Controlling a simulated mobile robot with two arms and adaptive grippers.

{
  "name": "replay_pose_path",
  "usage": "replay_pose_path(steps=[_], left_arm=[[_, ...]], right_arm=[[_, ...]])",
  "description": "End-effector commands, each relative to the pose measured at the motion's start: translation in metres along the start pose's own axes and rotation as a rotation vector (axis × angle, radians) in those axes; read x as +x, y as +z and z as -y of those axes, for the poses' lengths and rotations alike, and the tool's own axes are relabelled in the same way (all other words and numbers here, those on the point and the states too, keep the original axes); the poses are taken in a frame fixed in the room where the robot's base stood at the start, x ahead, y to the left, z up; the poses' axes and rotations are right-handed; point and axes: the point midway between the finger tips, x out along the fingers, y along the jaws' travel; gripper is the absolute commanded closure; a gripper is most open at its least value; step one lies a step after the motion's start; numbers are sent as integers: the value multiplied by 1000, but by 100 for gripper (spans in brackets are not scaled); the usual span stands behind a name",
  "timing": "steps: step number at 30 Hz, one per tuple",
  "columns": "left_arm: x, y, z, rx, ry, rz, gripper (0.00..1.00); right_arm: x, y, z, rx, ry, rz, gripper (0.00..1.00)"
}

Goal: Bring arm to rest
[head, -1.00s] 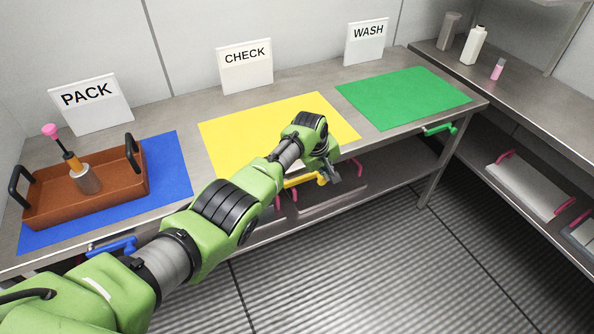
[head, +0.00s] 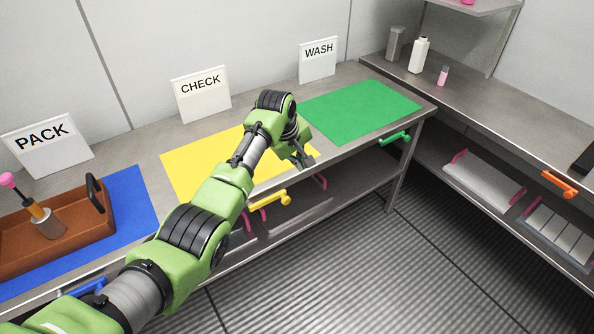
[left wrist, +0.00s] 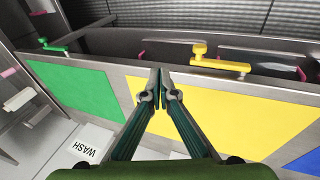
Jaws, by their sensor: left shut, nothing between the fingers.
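My left arm reaches from the lower left across the counter in the head view. My left gripper (head: 305,160) is shut and empty, over the counter's front edge between the yellow mat (head: 205,165) and the green mat (head: 362,112). In the left wrist view its fingertips (left wrist: 160,88) meet, with the green mat to the left and the yellow mat to the right. My right gripper is not in view.
Yellow (head: 270,199), green (head: 395,138) and orange (head: 560,184) handles stick out from the furniture. Bottles stand on the right counter (head: 470,95). The floor is clear.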

Motion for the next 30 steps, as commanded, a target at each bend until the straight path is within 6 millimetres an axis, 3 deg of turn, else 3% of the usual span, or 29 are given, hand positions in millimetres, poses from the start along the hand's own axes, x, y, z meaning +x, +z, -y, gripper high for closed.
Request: replay_pose_path(steps=[14,17,20,23,30], left_arm=[[-1,0,0,0,-1,0,100],[8,2,7,4,-5,3,100],[37,9,31,23,-18,11,100],[85,25,74,61,-36,22,100],[195,87,209,203,-91,40,100]], right_arm=[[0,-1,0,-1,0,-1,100],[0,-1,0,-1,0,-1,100],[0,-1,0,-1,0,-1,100],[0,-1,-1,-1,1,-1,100],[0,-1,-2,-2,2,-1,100]])
